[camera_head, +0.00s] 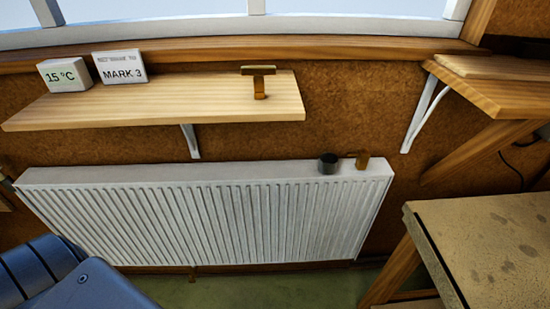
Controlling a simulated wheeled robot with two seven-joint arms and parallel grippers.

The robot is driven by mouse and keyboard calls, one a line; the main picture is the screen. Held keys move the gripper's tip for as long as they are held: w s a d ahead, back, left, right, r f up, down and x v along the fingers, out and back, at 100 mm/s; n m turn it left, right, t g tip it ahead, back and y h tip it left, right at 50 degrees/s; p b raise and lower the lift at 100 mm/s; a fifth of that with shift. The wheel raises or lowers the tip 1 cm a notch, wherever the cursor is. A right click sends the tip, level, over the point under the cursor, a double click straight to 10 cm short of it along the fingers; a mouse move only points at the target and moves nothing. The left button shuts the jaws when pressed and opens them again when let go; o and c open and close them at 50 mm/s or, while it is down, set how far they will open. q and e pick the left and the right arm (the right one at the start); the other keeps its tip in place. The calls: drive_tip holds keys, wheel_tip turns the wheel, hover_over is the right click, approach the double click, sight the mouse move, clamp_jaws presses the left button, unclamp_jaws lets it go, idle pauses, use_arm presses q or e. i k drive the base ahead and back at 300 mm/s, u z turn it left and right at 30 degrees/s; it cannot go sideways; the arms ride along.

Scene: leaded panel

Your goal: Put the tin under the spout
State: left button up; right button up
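A small dark round pot (328,163), which looks like the tin, is on the top right of the white radiator (210,210). Just right of it, a copper-brown fitting (362,161) rises from the radiator top, with a short thin arm pointing left, which may be the spout. The arm's end is beside the pot; I cannot tell whether it is over it. A T-shaped brass and dark key (259,82) stands on the wooden shelf (180,108). Neither gripper is in view.
A white block reading 15 °C (63,76) and a MARK 3 card (121,67) are on the shelf's left. A bracketed wooden shelf (500,90) is at the upper right. A stained worktop (490,240) is at the lower right. Green floor (260,290) shows clear below the radiator.

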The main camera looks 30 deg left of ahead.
sight(328, 162)
drive_tip(key=u, duration=0.7)
drive_tip(key=k, duration=0.5)
drive_tip(key=u, duration=0.55)
drive_tip(key=k, duration=0.8)
drive_tip(key=u, duration=0.7)
drive_tip(key=i, duration=1.8)
drive_tip(key=z, duration=0.85)
